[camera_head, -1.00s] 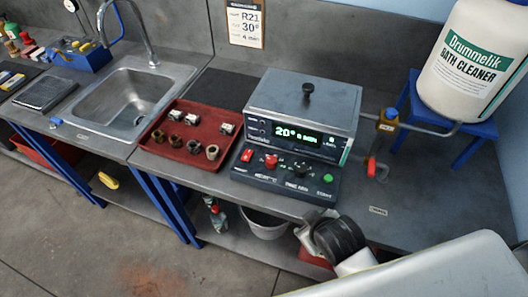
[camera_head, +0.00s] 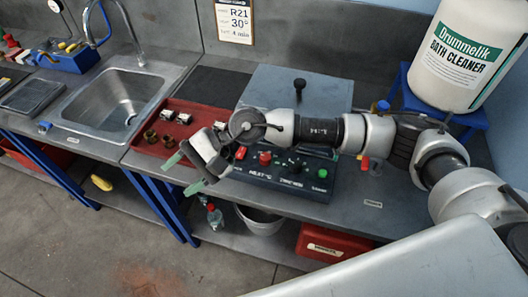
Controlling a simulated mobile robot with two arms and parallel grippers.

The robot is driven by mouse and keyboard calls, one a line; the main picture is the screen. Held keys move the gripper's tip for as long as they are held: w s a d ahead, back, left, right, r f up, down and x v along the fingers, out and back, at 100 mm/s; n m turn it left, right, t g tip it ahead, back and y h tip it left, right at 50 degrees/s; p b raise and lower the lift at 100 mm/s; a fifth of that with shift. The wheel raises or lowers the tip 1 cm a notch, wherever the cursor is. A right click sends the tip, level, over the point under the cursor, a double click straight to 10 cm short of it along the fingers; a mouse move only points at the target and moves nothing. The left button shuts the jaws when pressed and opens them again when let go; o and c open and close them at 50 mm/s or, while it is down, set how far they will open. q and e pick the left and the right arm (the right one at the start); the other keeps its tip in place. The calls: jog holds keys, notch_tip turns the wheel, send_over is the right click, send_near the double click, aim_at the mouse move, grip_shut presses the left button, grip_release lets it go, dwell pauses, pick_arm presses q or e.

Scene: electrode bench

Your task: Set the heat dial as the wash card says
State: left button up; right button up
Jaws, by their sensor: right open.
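The wash card (camera_head: 234,20) on the back wall reads R21, 30° and 4 min. The heat dial (camera_head: 264,158) is a red knob on the dark front panel (camera_head: 265,182) of the bath (camera_head: 285,88); its exact pointing is too small to read. My right gripper (camera_head: 183,174) is open and empty, its green-tipped fingers pointing left and down. It is left of the heat dial and apart from it, by the front edge of the red tray. My right arm crosses in front of the bath and hides its display. My left gripper is not in view.
A red switch (camera_head: 240,152) is left of the heat dial; a black knob (camera_head: 293,164) and a green button (camera_head: 322,173) are to its right. The red tray (camera_head: 150,148) holds several fittings. A large cleaner drum (camera_head: 462,60) stands at the right on a blue stand.

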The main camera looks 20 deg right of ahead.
jog(key=w+d+f+n+t+h, duration=0.1)
jog(key=w+d+f+n+h, duration=0.15)
jog(key=d+h, duration=0.2)
jog(key=w+d+f+n+h, duration=0.1)
jog(key=w+d+n+h, duration=0.2)
jog(key=d, duration=0.3)
jog(key=n+t+h, duration=0.1)
jog(key=n+h, duration=0.2)
jog(key=h, duration=0.2)
send_near(265, 156)
jog(key=shift+m, duration=0.25)
notch_tip(265, 156, down, 8)
jog(key=p, duration=0.3)
jog(key=shift+d+p, duration=0.1)
jog(key=shift+p, duration=0.2)
jog(key=shift+f, duration=0.65)
jog(key=c, duration=0.9)
